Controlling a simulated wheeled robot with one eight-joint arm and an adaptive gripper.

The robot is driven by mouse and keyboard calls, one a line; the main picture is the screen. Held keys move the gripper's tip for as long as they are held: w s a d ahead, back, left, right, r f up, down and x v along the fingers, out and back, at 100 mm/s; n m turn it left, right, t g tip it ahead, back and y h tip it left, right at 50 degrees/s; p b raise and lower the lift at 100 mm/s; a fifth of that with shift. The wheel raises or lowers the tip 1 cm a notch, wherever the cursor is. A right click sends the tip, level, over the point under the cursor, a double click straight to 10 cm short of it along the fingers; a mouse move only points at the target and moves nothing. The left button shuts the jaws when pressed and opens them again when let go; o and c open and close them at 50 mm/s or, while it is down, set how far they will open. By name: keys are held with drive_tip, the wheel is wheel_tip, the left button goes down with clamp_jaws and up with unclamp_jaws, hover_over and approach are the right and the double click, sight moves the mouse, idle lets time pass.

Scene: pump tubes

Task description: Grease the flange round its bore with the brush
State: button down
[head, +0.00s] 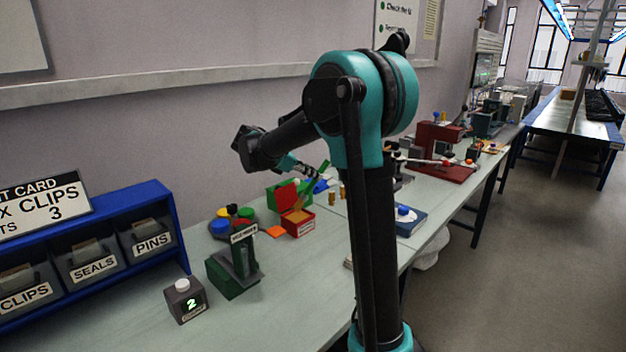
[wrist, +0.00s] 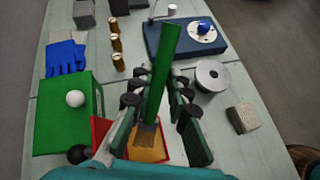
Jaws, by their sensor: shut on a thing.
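My gripper (wrist: 158,92) is shut on the brush (wrist: 163,65), by its green handle. The brush's brown bristles (wrist: 146,132) point down over the red tin (wrist: 100,128) of yellow grease (wrist: 148,150); I cannot tell whether they touch the grease. In the head view my gripper (head: 303,168) is above the open red tin (head: 302,228), and the brush's green handle (head: 324,167) shows. A pale disc with small holes (wrist: 188,38), which looks like the flange, lies on a blue base (wrist: 162,48). A blue knob (wrist: 204,27) sits on it and hides its middle.
A grey metal ring (wrist: 212,76) and a rough tan block (wrist: 243,117) lie right of the gripper. A green box (wrist: 60,125) with a white ball, blue gloves (wrist: 65,58) and several brass cylinders (wrist: 115,43) are to the left. A green stand (head: 233,272) stands nearer the bins.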

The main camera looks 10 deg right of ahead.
sight(321, 165)
drive_tip(key=shift+r, duration=2.15)
